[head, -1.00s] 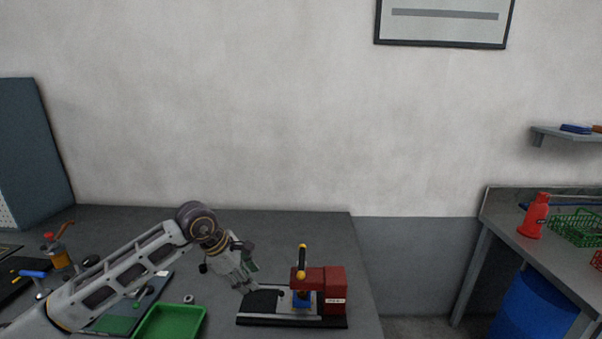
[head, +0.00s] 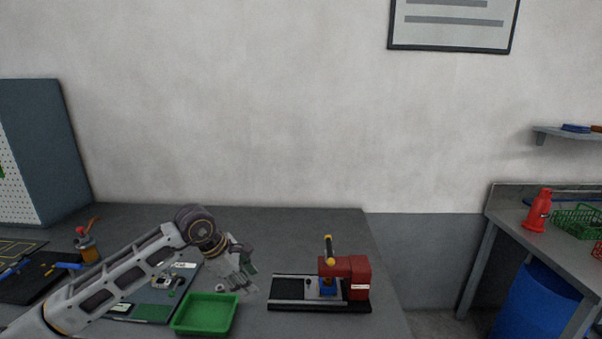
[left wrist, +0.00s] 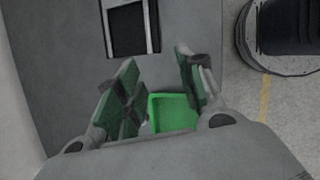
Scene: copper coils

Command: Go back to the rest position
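My left gripper (head: 246,284) is above the grey bench, between the green tray and the red machine in the head view. In the left wrist view its two green-padded fingers (left wrist: 158,88) stand apart with nothing between them but the view of the bench and tray below. My left arm reaches in from the lower left of the head view. My right gripper is not in either view.
A green tray (head: 206,315) and a red machine on a black base (head: 346,270) stand on the bench (head: 290,226). Tools and an oil can (head: 88,246) are at left. A second bench with a red bottle (head: 538,211) and a blue barrel (head: 534,305) is at right.

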